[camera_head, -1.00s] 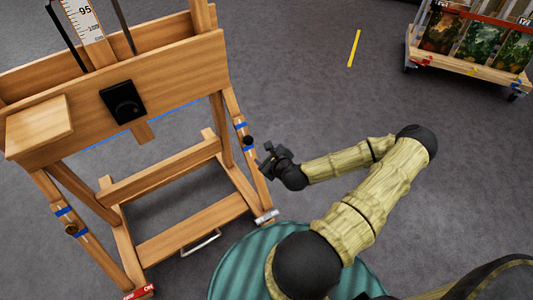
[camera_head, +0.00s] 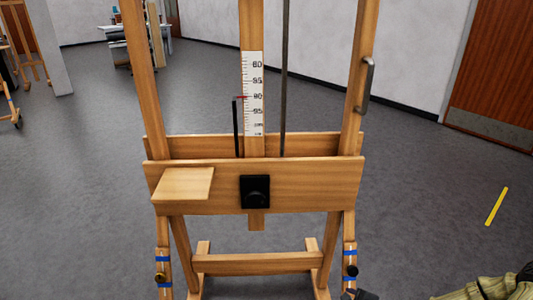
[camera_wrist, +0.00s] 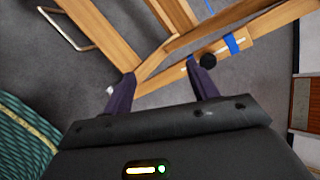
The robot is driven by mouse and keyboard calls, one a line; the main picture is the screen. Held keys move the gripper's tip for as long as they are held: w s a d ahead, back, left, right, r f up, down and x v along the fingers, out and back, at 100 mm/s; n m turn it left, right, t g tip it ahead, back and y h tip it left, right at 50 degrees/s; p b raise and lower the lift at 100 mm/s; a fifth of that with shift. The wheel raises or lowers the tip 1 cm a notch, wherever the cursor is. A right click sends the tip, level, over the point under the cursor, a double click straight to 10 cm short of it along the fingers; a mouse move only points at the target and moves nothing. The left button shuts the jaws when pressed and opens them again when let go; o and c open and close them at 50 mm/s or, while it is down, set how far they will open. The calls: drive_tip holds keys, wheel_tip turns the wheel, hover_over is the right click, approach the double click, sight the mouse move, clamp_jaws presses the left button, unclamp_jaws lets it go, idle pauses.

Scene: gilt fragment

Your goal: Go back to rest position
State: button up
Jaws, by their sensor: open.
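My gripper (camera_wrist: 160,88) is open and empty in the wrist view, its two dark fingers apart. Beyond the fingers are the lower wooden beams of an easel (camera_wrist: 115,40), with a black knob and blue tape on one leg. In the head view only a dark bit of my gripper (camera_head: 358,294) shows at the bottom edge, by the easel's right leg. The wooden easel (camera_head: 320,185) stands upright in front of me, with a scale strip on its mast. Part of my arm shows at the bottom right corner. I cannot tell whether the gripper touches the easel.
A yellow strip (camera_head: 497,206) lies on the grey floor at the right. A wooden door (camera_head: 497,75) is at the back right, and another easel (camera_head: 18,50) stands at the far left.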

drive_tip(key=s+a+r+n+g+h, duration=0.1)
drive_tip(key=s+a+r+n+g, duration=0.3)
drive_tip(key=r+n, duration=0.7)
drive_tip(key=s+a+r+n+g+h, duration=0.1)
drive_tip(key=s+a+r+n+g, duration=0.1)
drive_tip(key=s+a+r+n, duration=0.65)
wheel_tip(320, 180, up, 25)
drive_tip(key=w+d+n+p, duration=0.2)
drive_tip(key=p, duration=2)
drive_tip(key=shift+w+d, duration=0.4)
drive_tip(key=shift+s+r+n, duration=0.1)
drive_tip(key=shift+s+n, duration=0.1)
drive_tip(key=shift+n, duration=0.05)
